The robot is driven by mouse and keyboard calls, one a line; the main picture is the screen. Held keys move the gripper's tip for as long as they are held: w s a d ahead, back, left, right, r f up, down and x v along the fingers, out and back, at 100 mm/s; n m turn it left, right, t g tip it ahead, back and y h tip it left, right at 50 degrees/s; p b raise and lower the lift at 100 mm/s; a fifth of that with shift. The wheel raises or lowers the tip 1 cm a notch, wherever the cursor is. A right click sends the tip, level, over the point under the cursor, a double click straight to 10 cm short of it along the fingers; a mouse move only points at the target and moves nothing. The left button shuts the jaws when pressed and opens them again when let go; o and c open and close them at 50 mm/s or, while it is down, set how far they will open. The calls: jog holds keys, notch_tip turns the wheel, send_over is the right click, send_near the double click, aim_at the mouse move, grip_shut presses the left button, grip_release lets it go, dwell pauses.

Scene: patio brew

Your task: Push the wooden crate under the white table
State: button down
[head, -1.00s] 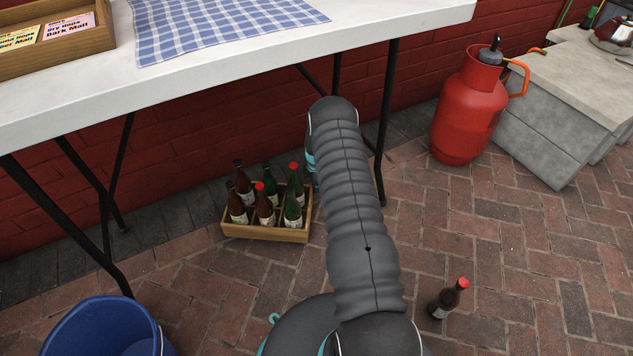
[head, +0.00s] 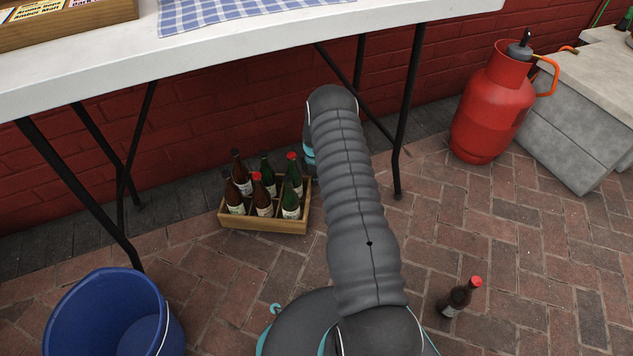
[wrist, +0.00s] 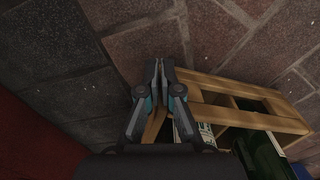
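The wooden crate (head: 258,226) stands upright on the brick floor in the head view, with several bottles (head: 262,203) in it. Its front lies roughly in line with the front legs of the white table (head: 255,48), between them. In the wrist view the crate (wrist: 275,122) is at the right, seen from close. My gripper (wrist: 158,66) is shut, fingers together, beside the crate's end. It appears empty; I cannot tell whether it touches the wood.
A blue bucket (head: 75,315) stands at front left, near a table leg (head: 75,185). Another leg (head: 408,120) stands right of my arm. A red gas cylinder (head: 490,105) is at back right. A brick wall closes off the back.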

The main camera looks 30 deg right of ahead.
jog(key=shift+a+f, duration=0.1)
jog(key=shift+a, duration=0.1)
jog(key=shift+d, duration=0.25)
jog(key=shift+r, duration=0.4)
notch_tip(320, 180, up, 9)
jog(key=p, duration=0.4)
jog(key=shift+r, duration=0.15)
jog(key=shift+s, duration=0.1)
